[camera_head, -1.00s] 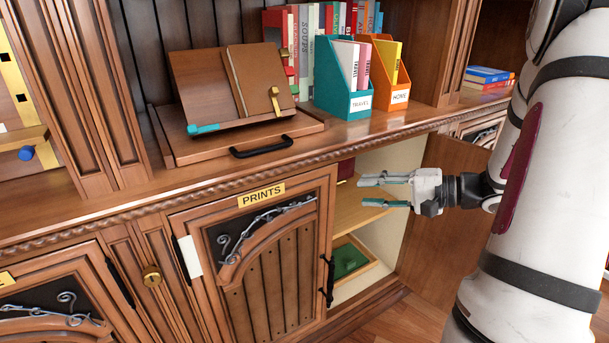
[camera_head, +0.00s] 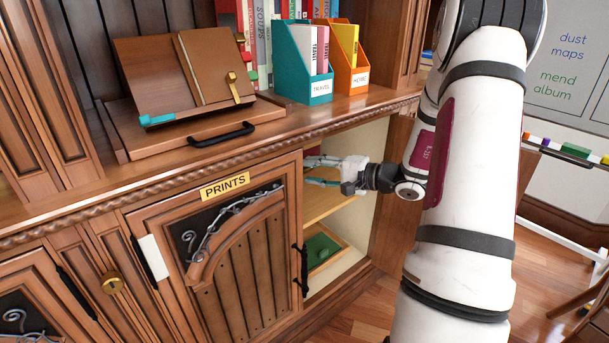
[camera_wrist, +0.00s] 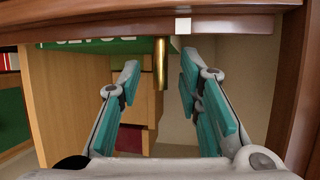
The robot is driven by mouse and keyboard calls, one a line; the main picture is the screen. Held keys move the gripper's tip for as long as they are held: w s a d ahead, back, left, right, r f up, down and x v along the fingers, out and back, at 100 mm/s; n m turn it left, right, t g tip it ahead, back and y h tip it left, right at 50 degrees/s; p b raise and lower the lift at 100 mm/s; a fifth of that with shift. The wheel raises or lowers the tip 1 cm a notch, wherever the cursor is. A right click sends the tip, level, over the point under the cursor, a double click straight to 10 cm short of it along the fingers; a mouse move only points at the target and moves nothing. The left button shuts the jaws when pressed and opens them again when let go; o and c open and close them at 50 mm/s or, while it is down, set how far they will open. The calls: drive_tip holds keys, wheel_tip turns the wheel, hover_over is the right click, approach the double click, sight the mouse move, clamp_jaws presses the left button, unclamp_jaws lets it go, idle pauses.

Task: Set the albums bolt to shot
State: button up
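No label reading albums shows. In the wrist view a brass rod (camera_wrist: 160,65) stands between and beyond my fingers, its end near the dark wooden edge at the top; I take it as the likely bolt but cannot tell its setting. My gripper (camera_head: 318,170) reaches into the open cabinet bay right of the PRINTS door (camera_head: 240,240). The rod is not discernible in the head view.
A wooden shelf (camera_head: 325,206) and a tray with a green item (camera_head: 321,250) are inside the bay. A black handle (camera_head: 301,270) sits on the shut PRINTS door's edge. Above are a book stand (camera_head: 170,80) and file holders (camera_head: 309,88). A whiteboard (camera_head: 565,70) hangs right.

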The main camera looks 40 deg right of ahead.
drive_tip(key=shift+b+x, duration=0.3)
drive_tip(key=shift+x, duration=1.15)
clamp_jaws()
drive_tip(key=shift+r, duration=1.45)
unclamp_jaws()
drive_tip(key=shift+s+d, duration=0.1)
drive_tip(key=v, duration=1.1)
drive_tip(key=shift+s, duration=0.4)
